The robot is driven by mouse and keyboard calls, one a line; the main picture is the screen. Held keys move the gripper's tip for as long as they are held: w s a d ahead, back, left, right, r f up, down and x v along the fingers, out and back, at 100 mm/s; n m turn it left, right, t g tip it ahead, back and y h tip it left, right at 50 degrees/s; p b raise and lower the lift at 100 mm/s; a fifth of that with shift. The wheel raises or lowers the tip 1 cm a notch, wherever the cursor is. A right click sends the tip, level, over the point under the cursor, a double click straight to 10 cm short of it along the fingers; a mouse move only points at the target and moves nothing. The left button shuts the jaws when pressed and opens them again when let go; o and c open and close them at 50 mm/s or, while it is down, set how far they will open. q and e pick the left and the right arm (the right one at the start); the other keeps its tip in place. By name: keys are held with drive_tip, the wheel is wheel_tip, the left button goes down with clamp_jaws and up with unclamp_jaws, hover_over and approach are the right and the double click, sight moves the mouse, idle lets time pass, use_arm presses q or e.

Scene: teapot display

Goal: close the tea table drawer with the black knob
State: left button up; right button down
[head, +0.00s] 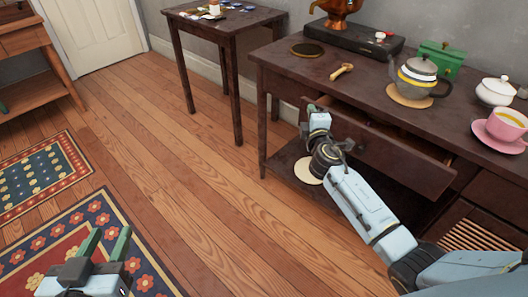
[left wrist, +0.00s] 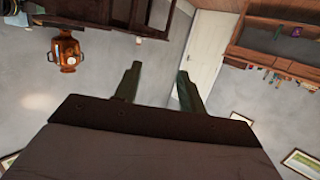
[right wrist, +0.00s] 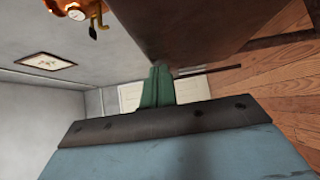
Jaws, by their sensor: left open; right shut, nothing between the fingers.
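The tea table (head: 290,64) stands at the right in the head view, and its drawer (head: 400,158) is pulled out, with a gap showing behind its front panel. A small dark knob (head: 361,148) seems to show on that panel, close beside my right wrist. My right gripper (head: 313,107) is shut and empty at the left end of the drawer front; I cannot tell whether it touches. Its closed green fingers show in the right wrist view (right wrist: 157,86) beside a dark wooden surface. My left gripper (head: 107,240) is open and empty over the rug, far from the drawer.
On the tabletop are a grey teapot (head: 417,75), a pink cup (head: 503,125), a white lidded bowl (head: 495,91), a green box (head: 440,58) and a wooden scoop (head: 341,71). A lower shelf lies under the drawer. A small side table (head: 225,28) stands behind; the floor between is clear.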

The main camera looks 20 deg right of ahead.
use_arm(q)
drive_tip(key=shift+w+d+r+t+h, duration=0.2)
drive_tip(key=shift+r+t, duration=0.2)
drive_tip(key=shift+r, duration=0.3)
drive_tip(key=shift+w+d+r+t+h, duration=0.15)
drive_tip(key=shift+r+t, duration=0.25)
drive_tip(key=shift+r, duration=0.25)
use_arm(e)
drive_tip(key=shift+w+d, duration=0.4)
drive_tip(key=shift+d, duration=0.35)
drive_tip(key=shift+w+d, duration=0.35)
drive_tip(key=shift+d, duration=0.4)
use_arm(q)
drive_tip(key=shift+s, duration=0.1)
use_arm(e)
drive_tip(key=shift+a, duration=0.1)
